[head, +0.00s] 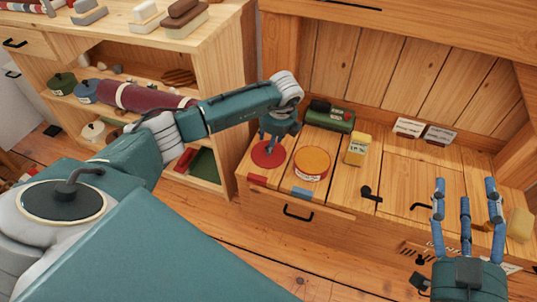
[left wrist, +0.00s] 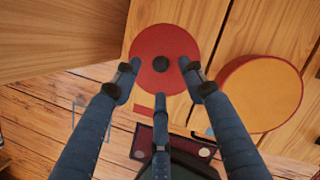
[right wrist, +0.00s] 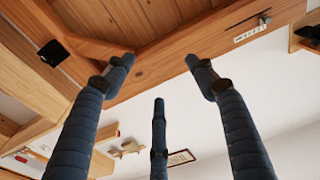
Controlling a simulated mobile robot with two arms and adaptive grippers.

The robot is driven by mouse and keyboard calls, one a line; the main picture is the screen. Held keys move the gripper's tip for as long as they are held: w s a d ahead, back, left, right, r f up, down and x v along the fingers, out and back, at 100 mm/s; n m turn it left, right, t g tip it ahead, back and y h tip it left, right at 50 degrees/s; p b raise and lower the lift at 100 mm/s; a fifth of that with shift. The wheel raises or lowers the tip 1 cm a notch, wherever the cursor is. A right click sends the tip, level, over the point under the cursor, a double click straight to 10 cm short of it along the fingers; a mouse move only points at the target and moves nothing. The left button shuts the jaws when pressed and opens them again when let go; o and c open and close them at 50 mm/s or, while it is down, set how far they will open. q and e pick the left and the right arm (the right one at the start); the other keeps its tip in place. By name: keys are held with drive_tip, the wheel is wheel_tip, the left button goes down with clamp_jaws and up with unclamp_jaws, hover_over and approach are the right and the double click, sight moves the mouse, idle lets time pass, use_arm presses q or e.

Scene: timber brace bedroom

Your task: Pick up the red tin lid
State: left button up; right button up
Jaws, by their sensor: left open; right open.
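The red tin lid (head: 268,154) is a flat red disc lying on the left end of the wooden bench top. In the left wrist view the red lid (left wrist: 166,52) shows a dark round knob at its centre. My left gripper (head: 268,140) hangs just above the lid, fingers pointing down. In the left wrist view my left gripper (left wrist: 163,85) has its fingers spread around the knob, open and empty. My right gripper (head: 465,190) is open and empty at the lower right, fingers pointing up. In the right wrist view my right gripper (right wrist: 160,75) faces the ceiling beams.
An orange-topped round tin (head: 312,163) stands close right of the lid; it also shows in the left wrist view (left wrist: 262,92). A yellow box (head: 357,149) and a green box (head: 329,116) stand beyond. A wooden shelf unit (head: 222,80) rises at left.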

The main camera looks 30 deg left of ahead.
use_arm(q)
drive_tip(key=b+x, duration=0.1)
drive_tip(key=x, duration=0.3)
drive_tip(key=shift+w+a+f+b, duration=0.1)
drive_tip(key=shift+f+b, duration=0.1)
drive_tip(key=shift+b, duration=0.1)
use_arm(e)
drive_tip(key=s+r+t+y, duration=0.1)
drive_tip(key=s+r+t, duration=0.2)
drive_tip(key=r, duration=0.6)
drive_tip(key=shift+a+r+t+y, duration=0.3)
drive_tip(key=shift+t+y, duration=0.1)
drive_tip(key=shift+t, duration=0.6)
use_arm(q)
drive_tip(key=shift+c, duration=0.3)
clamp_jaws()
